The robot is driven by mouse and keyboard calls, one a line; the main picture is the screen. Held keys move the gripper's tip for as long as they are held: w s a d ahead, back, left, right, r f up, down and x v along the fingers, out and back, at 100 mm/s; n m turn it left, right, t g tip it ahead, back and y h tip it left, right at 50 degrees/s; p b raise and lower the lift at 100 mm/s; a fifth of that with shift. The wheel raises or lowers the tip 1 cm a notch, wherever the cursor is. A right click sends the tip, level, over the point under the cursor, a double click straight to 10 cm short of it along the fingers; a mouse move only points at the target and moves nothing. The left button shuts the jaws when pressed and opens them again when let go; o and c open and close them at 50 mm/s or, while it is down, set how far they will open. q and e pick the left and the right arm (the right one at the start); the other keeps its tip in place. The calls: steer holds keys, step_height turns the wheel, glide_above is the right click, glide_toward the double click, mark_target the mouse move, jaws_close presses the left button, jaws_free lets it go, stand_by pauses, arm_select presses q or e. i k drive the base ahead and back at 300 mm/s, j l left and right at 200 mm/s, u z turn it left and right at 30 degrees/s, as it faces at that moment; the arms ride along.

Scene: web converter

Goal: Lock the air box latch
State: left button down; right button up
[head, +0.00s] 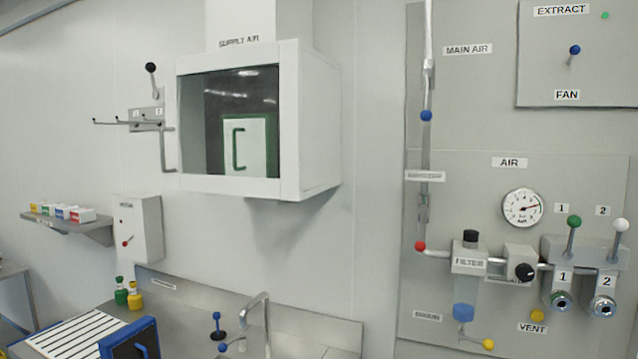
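The white supply air box (310,120) is on the wall at the centre left, under a label reading SUPPLY AIR. Its dark front window (195,110) shows a pale panel with a green handle (238,148) inside. Left of the box is a small grey bracket (146,114) with a lever that ends in a black knob (151,67). The lever points up and leans slightly. A bent grey rod (163,150) runs down beside the box's left edge. I cannot tell which of these parts is the latch. Neither of my grippers is in view.
A grey panel (460,200) on the right carries a gauge (522,208), a filter and several valves. Below the box is a metal counter (290,328) with a tap (263,312). A shelf (66,222) holds small boxes.

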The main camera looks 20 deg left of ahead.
mark_target(150, 66)
steer(key=u, duration=1.65)
steer(key=i+u, duration=0.2)
steer(key=u, duration=0.25)
steer(key=i+u, duration=0.2)
steer(key=u, duration=0.2)
